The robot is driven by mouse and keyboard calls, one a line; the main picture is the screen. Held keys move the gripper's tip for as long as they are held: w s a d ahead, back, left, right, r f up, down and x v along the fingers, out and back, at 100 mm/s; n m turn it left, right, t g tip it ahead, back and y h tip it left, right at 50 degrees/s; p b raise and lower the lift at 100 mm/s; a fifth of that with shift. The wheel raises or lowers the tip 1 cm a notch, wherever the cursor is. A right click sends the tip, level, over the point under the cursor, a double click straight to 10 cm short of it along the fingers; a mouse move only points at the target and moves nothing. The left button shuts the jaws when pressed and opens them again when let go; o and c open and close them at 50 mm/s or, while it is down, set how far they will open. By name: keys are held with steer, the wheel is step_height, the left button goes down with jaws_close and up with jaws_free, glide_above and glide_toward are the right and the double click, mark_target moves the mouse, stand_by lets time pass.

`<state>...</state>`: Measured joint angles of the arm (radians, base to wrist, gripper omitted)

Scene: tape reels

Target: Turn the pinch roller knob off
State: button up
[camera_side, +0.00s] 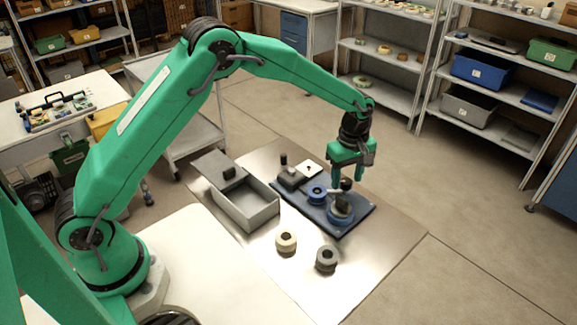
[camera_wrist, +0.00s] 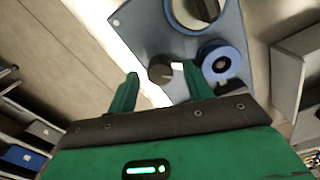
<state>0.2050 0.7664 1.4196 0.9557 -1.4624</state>
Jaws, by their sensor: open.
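A dark round knob (camera_wrist: 160,70) with a white mark on its right edge, which I take to be the pinch roller knob, shows in the wrist view. It stands on the blue deck plate (camera_wrist: 140,25). In the side view the knob (camera_side: 346,184) is just under my gripper (camera_side: 347,175). My gripper is open, with one finger on each side of the knob in the wrist view (camera_wrist: 161,73). I cannot tell whether the fingers touch it. A blue reel (camera_wrist: 221,62) is right of the knob, and a larger dark-topped round part (camera_wrist: 195,10) is above it.
On the metal mat (camera_side: 385,235) stand a grey open box (camera_side: 245,208), a cream reel (camera_side: 286,242) and a grey reel (camera_side: 326,259). The mat's right side is clear.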

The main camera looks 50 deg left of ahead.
steer(key=shift+f, duration=0.35)
steer(key=shift+c, duration=0.4)
steer(key=c, duration=0.9)
steer(key=shift+m, duration=0.4)
steer(key=m, duration=0.5)
steer(key=shift+r, duration=0.1)
steer(key=m, duration=0.5)
steer(key=shift+m, duration=0.3)
